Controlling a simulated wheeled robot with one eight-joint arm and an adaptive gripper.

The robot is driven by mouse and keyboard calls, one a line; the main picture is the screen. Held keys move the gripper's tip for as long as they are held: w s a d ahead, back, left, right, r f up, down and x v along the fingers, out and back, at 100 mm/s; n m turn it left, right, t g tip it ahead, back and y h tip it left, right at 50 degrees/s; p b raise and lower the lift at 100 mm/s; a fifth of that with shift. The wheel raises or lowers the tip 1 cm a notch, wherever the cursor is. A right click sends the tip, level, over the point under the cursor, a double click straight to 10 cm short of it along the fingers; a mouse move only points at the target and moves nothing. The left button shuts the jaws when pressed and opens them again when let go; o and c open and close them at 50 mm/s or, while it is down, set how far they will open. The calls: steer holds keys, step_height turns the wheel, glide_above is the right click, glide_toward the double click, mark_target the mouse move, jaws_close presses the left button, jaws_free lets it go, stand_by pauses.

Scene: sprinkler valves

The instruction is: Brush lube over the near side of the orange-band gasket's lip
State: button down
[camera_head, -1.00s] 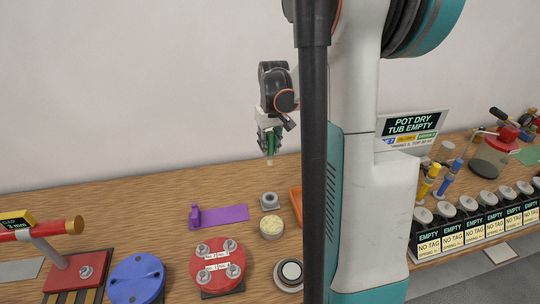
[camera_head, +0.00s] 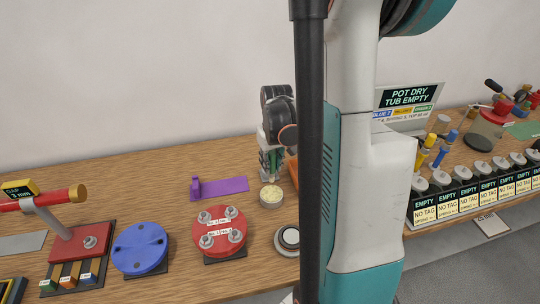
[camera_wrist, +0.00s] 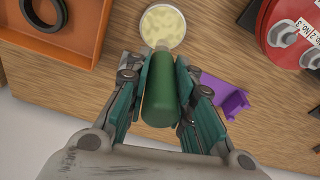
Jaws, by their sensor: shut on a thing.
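My gripper (camera_wrist: 160,105) is shut on a green-handled brush (camera_wrist: 158,92), seen end-on in the wrist view. The brush's tip points at the near rim of a round tub of pale yellow lube (camera_wrist: 163,22); I cannot tell if it touches. In the head view my gripper (camera_head: 270,168) hangs just behind and above the tub (camera_head: 271,196), with the brush (camera_head: 273,160) pointing down. A black ring (camera_wrist: 97,29) lies in an orange tray (camera_wrist: 98,50) at the wrist view's upper left. No orange band shows on it, so I cannot tell whether it is the gasket.
A purple holder (camera_head: 220,188) lies left of the tub. A red bolted disc (camera_head: 220,243), a blue disc (camera_head: 139,250) and a grey round part (camera_head: 288,240) stand nearer. Black stands with "EMPTY" labels (camera_head: 447,195) line the right. My arm hides part of the bench.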

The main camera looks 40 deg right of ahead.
mark_target(271, 176)
steer(key=shift+f+b, duration=1.9)
steer(key=shift+f, duration=0.9)
steer(key=shift+f+b, duration=0.55)
steer(key=shift+b, duration=0.05)
stand_by(0.4)
steer(key=shift+r+p, duration=2.45)
steer(key=shift+r, duration=1.15)
steer(key=shift+f, duration=0.1)
